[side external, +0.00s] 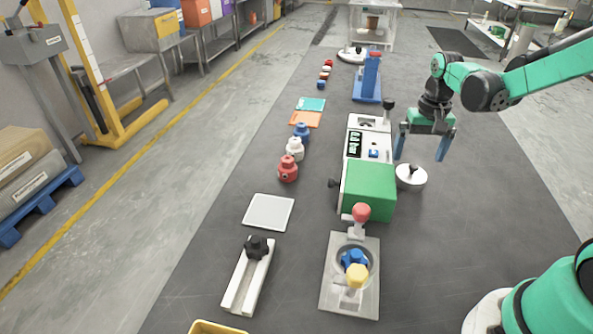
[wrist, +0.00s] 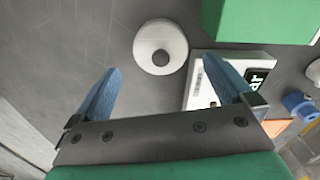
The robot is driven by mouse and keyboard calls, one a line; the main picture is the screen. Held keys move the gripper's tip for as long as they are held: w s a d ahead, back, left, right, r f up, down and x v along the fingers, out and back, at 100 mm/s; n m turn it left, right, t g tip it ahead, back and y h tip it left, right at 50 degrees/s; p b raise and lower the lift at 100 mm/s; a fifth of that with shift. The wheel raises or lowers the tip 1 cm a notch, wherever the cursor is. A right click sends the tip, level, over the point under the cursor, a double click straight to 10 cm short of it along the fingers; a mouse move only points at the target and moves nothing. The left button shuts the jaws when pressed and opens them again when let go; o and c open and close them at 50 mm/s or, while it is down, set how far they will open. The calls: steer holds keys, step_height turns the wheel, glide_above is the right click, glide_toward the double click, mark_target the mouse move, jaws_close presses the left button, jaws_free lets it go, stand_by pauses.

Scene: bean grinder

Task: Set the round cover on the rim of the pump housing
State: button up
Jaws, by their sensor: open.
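The round cover (side external: 408,183) is a white disc with a dark knob on top. It lies on the dark table to the right of the green and white machine. In the wrist view the cover (wrist: 148,37) shows between and beyond the fingertips. My gripper (side external: 422,152) is open and empty above the cover, with blue fingers spread, and it also shows in the wrist view (wrist: 162,65). The pump housing (side external: 332,295) is a grey block at the near end of the table. Its round opening is uncovered and holds a blue part. A red knob and a yellow knob stand at its rim.
The green and white machine (side external: 368,190) with a display stands close left of the cover. Red, white and blue pieces (side external: 294,149) stand left of it. A pale square plate (side external: 268,212) and a rail with a black knob (side external: 248,275) lie nearer.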

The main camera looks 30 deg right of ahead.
step_height(320, 180, up, 6)
steer(key=s+a+r+n+t, duration=0.1)
steer(key=s+a+n+t, duration=0.1)
steer(key=a, duration=0.5)
steer(key=s+a+r+n+t, duration=0.1)
steer(key=s+a+n+t, duration=0.2)
steer(key=a+n+t, duration=0.2)
steer(key=shift+a, duration=0.95)
steer(key=g, duration=0.5)
glide_above(414, 166)
steer(key=f, duration=0.6)
steer(key=shift+s+f, duration=0.3)
steer(key=shift+s, duration=0.05)
steer(key=shift+d+f, duration=0.1)
steer(key=shift+f, duration=0.35)
steer(key=shift+w+f, duration=0.2)
steer(key=shift+f, duration=1.05)
steer(key=shift+w+f, duration=0.2)
steer(key=shift+f, duration=1)
